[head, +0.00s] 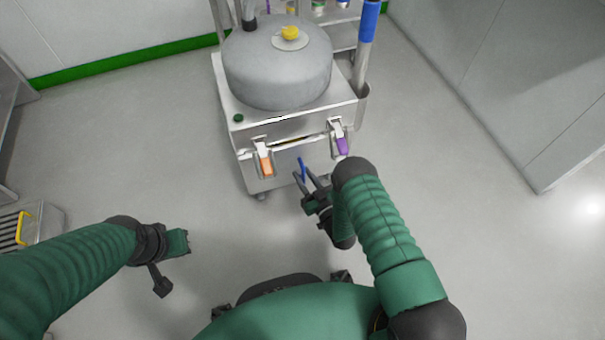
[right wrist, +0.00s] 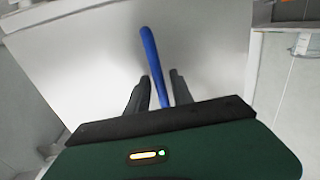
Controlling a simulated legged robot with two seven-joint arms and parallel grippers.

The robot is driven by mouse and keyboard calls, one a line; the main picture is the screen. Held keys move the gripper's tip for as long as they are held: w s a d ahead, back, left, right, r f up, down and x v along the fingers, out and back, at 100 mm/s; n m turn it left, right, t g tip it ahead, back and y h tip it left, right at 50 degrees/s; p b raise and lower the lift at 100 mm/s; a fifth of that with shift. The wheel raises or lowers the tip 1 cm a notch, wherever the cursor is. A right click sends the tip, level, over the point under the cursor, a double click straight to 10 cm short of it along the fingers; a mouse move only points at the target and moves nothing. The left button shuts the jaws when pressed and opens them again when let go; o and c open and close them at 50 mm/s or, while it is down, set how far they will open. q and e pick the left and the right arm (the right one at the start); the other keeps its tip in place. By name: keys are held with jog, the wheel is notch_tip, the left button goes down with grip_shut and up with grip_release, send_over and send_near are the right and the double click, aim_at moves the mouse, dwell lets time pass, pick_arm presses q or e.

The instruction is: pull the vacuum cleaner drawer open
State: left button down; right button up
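The vacuum cleaner (head: 277,75) is a grey steel drum on a boxy steel cart. The drawer front (head: 290,165) is the steel panel facing me, with a blue handle (head: 302,168). It looks shut. My right gripper (head: 306,178) is at the handle, low on the panel. In the right wrist view the blue handle (right wrist: 152,55) runs between the two fingers (right wrist: 160,78), with slim gaps beside it; the fingers look open. My left gripper (head: 175,262) is empty, over bare floor at the lower left; its opening is unclear.
An orange latch (head: 265,163) and a purple latch (head: 341,144) hang on the cart's front. A blue-gripped push bar (head: 369,22) rises at its right. A steel unit with a yellow handle (head: 22,228) stands at far left. The floor between me and the cart is clear.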

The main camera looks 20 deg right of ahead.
grip_shut()
dwell(1.2)
